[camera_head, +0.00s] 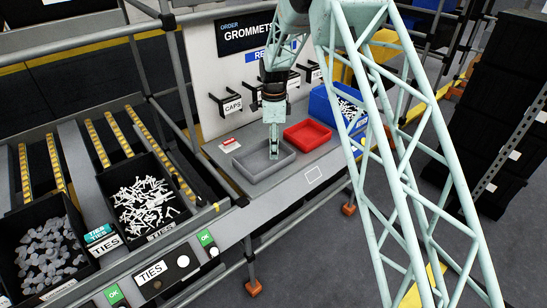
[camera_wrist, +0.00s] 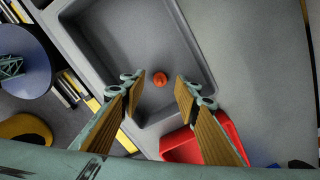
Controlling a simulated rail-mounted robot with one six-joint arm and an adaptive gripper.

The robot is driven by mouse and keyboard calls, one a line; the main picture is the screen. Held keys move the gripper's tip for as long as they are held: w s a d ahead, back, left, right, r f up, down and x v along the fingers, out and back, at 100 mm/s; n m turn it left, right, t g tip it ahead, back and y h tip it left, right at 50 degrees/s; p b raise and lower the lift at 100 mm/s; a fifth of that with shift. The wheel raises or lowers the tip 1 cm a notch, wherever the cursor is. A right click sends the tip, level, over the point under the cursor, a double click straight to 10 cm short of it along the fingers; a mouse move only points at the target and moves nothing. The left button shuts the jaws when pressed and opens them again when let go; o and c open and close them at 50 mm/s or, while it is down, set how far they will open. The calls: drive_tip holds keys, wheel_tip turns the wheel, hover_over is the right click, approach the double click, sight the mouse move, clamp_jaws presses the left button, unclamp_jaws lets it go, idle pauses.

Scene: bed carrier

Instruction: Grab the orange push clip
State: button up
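The orange push clip (camera_wrist: 159,79) is a small round orange piece on the floor of the grey tray (camera_wrist: 118,50), seen in the wrist view. In that view it shows in the gap between the two fingertips of my gripper (camera_wrist: 160,82), which are apart. I cannot tell how far the tips are above it. In the head view my gripper (camera_head: 273,152) points down over the same grey tray (camera_head: 250,172), and the clip cannot be made out there.
A red tray (camera_head: 307,134) stands beside the grey one, with a blue bin (camera_head: 322,108) behind it. A small red and white item (camera_head: 230,143) lies left of the grey tray. Black bins of white ties (camera_head: 147,205) and grey pieces (camera_head: 50,252) stand at the left.

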drive_tip(key=shift+f, duration=0.65)
drive_tip(key=c, duration=0.7)
